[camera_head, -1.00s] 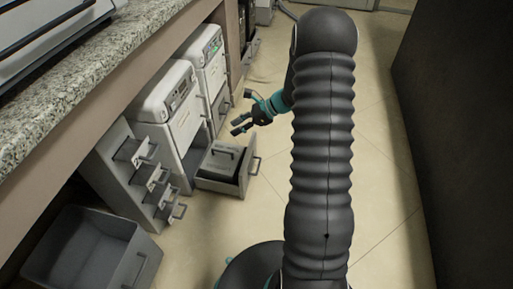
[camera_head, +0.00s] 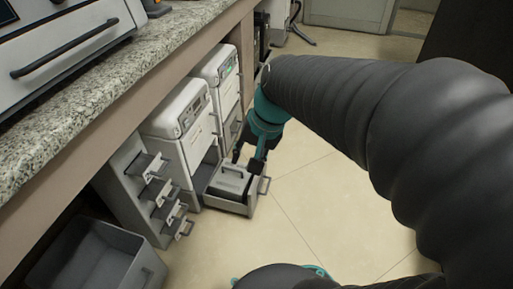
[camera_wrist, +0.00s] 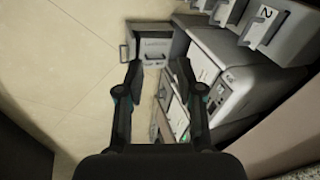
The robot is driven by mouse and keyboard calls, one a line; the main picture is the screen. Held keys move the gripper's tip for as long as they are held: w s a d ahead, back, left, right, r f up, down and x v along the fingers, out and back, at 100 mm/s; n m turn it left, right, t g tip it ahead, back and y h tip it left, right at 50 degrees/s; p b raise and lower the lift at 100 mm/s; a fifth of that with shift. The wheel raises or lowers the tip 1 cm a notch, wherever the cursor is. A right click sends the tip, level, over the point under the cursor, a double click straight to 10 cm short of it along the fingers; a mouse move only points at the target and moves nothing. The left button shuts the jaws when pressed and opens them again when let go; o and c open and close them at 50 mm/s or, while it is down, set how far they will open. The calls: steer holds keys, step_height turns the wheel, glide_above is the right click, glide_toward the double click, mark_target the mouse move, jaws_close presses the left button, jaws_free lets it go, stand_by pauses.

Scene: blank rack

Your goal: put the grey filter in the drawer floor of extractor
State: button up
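The grey filter (camera_head: 231,181), a box with a dark handle on top, sits inside the pulled-out drawer (camera_head: 252,197) of the white extractor (camera_head: 180,122). Whether it rests flat on the drawer floor I cannot tell. My gripper (camera_head: 250,159) is above the far side of the drawer, empty. In the wrist view my gripper (camera_wrist: 157,76) has its two fingers wide apart. The filter (camera_wrist: 151,45) is ahead of and between the fingertips there, apart from them. The drawer's own handle (camera_wrist: 123,54) is to its left.
A small rack (camera_head: 132,190) with several handled slots stands left of the extractor. A second white machine (camera_head: 217,78) stands behind it. An empty grey bin (camera_head: 95,262) is at the lower left. The granite counter (camera_head: 100,85) overhangs them. The floor (camera_head: 320,205) to the right is clear.

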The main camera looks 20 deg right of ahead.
steer(key=s+d+r+n+t+h, duration=0.2)
steer(key=s+n, duration=0.3)
steer(key=s, duration=0.3)
steer(key=shift+r+t+h, duration=0.3)
steer(key=shift+s, duration=0.1)
stand_by(0.4)
